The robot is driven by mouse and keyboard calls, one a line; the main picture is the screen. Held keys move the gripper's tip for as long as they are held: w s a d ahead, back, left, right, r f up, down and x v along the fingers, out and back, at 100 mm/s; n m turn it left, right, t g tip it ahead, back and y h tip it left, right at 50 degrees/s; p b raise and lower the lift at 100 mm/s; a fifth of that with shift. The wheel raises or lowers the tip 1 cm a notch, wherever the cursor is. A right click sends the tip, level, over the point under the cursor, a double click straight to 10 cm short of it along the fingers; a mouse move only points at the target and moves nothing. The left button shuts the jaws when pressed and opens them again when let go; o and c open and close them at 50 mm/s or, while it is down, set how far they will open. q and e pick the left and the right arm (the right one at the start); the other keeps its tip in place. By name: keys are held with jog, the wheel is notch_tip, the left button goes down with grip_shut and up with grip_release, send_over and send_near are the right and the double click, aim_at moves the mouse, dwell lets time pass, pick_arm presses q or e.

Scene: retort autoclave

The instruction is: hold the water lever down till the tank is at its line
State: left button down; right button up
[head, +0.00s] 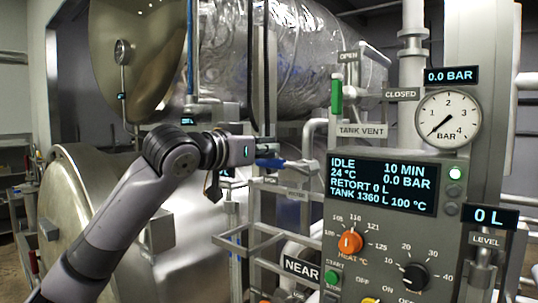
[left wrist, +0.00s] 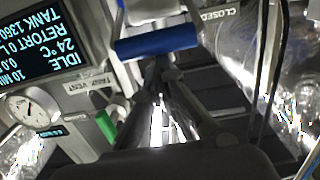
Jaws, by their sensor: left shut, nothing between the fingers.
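A lever with a blue grip (head: 270,163) sticks out at the pipework left of the control panel. The blue grip (left wrist: 155,42) lies across the upper middle of the left wrist view. My left gripper (head: 259,148) is shut and empty, close by the blue grip. In the left wrist view its fingertips (left wrist: 159,68) are just below the grip; I cannot tell whether they touch it. The panel display (head: 382,184) reads IDLE, RETORT 0 L, TANK 1360 L, 100 °C. The level readout (head: 489,216) shows 0 L. My right gripper is out of view.
A green handle (head: 336,96) stands upright above the TANK VENT label (head: 362,130). The pressure gauge (head: 447,118) is near zero. A grey rail (head: 262,244) runs before the panel's left side. The retort's round steel door (head: 72,205) is at left, behind my left arm.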

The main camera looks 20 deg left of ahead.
pick_arm(q)
notch_tip(320, 180, down, 8)
jog(key=s+t+h+b, duration=0.1)
jog(key=t+b, duration=0.3)
jog(key=b, duration=0.9)
jog(key=shift+s+a+r+h+b, duration=0.25)
jog(key=shift+s+a+h+b, duration=0.05)
jog(key=shift+s+b, duration=0.1)
dwell(5.9)
